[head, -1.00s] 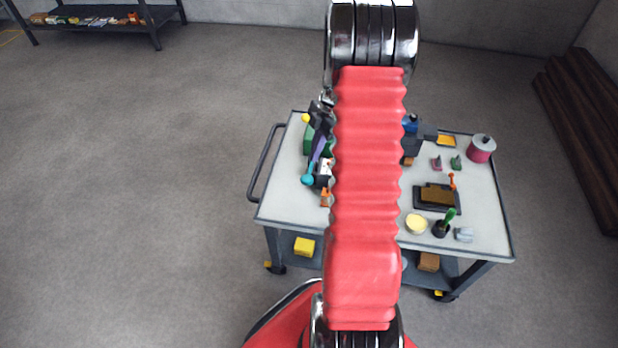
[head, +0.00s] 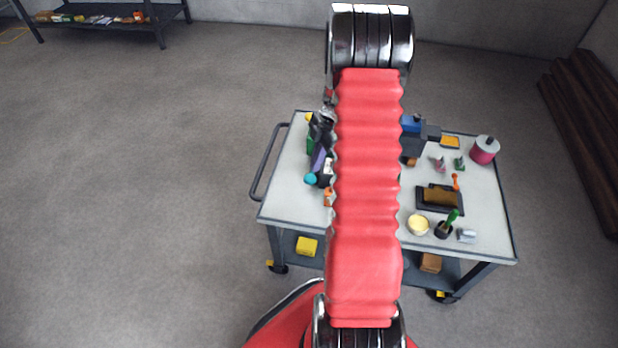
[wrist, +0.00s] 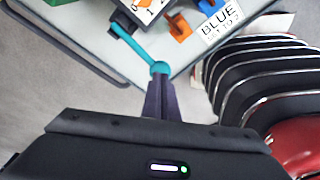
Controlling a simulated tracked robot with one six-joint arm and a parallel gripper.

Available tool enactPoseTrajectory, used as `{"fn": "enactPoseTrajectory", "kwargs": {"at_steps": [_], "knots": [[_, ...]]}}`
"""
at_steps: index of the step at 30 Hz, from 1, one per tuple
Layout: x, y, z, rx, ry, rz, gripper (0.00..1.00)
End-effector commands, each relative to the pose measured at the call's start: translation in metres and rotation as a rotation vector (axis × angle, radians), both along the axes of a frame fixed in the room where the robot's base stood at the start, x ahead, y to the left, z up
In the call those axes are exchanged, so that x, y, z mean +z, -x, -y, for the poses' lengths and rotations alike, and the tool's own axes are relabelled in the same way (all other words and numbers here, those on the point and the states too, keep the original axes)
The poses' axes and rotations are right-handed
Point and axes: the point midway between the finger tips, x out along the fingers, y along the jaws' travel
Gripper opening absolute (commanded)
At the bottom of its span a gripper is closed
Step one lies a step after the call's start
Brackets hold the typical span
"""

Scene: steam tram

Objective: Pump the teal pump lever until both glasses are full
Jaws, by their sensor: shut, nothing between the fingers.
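The teal pump lever (wrist: 138,46) shows in the wrist view as a slim bar that ends in a round knob. Its knob also shows in the head view (head: 311,178), at the left part of the cart. My gripper (wrist: 160,76) is shut and empty, its dark purple fingers pointing at the knob. The tips overlap the knob's near side in the wrist view; I cannot tell whether they touch it. In the head view my gripper (head: 318,160) is just above the knob. I cannot make out either glass; my arm covers the middle of the cart.
A card reading "BLUE SET TO 2" (wrist: 220,20) and an orange part (wrist: 180,26) are near the lever. The cart top (head: 287,195) also carries a cream tub (head: 418,225), a black tray (head: 426,207) and a pink-and-grey canister (head: 484,151). Floor left of the cart is clear.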

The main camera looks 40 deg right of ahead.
Motion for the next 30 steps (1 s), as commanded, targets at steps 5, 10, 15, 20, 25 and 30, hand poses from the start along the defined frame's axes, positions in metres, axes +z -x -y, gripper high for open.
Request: {"fn": "enactPoseTrajectory", "kwargs": {"at_steps": [5, 10, 15, 20, 25, 30], "knots": [[-0.017, -0.001, -0.004, 0.000, -0.001, -0.002, 0.00], [-0.023, -0.002, -0.006, 0.000, 0.000, -0.001, 0.00], [-0.025, -0.002, -0.007, 0.001, 0.000, 0.000, 0.00], [-0.025, -0.002, -0.007, 0.001, 0.000, 0.000, 0.00], [-0.031, -0.002, -0.007, 0.000, -0.002, -0.002, 0.00], [-0.044, -0.002, -0.007, 0.001, -0.001, -0.001, 0.00]]}}
